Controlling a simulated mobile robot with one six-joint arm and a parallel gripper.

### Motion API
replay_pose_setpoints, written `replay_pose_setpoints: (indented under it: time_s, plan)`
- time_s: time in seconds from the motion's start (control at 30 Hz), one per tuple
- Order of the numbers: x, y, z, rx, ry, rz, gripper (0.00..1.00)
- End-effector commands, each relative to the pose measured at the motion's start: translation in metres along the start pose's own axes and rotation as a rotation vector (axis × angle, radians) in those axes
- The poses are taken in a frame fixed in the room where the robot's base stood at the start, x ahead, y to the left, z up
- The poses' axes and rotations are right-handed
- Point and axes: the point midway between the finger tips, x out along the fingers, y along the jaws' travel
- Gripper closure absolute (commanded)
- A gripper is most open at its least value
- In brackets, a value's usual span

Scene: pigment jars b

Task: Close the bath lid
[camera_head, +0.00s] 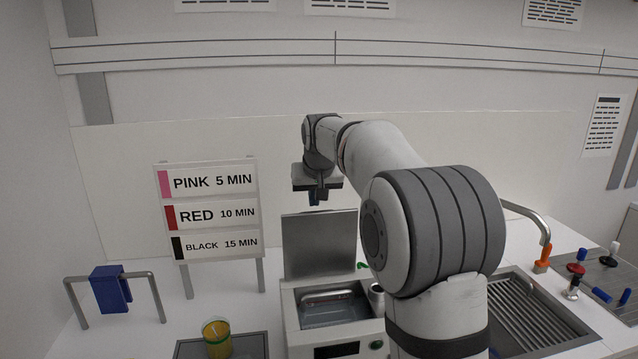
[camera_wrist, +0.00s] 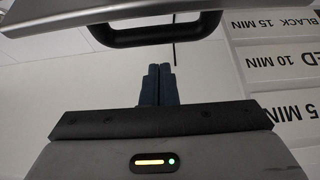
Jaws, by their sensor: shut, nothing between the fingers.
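The bath lid (camera_head: 320,243) is a grey panel standing open, roughly upright, at the back of the bath (camera_head: 288,318). The bath's basin shows below it in the head view. My gripper (camera_head: 315,203) is above the lid's top edge, pointing down. In the wrist view the lid (camera_wrist: 60,17) crosses the top of the picture, with a dark bar handle (camera_wrist: 155,38) on it. My gripper's dark blue fingers (camera_wrist: 157,72) are together with nothing between them, and appear apart from the handle. My arm hides part of the bath's right side.
A sign board (camera_head: 210,212) with pink, red and black times stands left of the bath. A yellow jar (camera_head: 217,339) stands on a dark tray at front left. A blue cloth (camera_head: 110,290) hangs on a rail. A sink (camera_head: 540,318) with an orange-handled tap (camera_head: 543,258) is at right.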

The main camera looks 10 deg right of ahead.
Motion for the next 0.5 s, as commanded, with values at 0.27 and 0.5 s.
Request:
replay_pose_setpoints:
  time_s: [0.27, 0.5]
  plan:
    - [-0.007, -0.001, 0.019, -0.001, 0.0, -0.001, 1.0]
    - [-0.007, -0.001, 0.021, -0.002, 0.0, -0.001, 1.0]
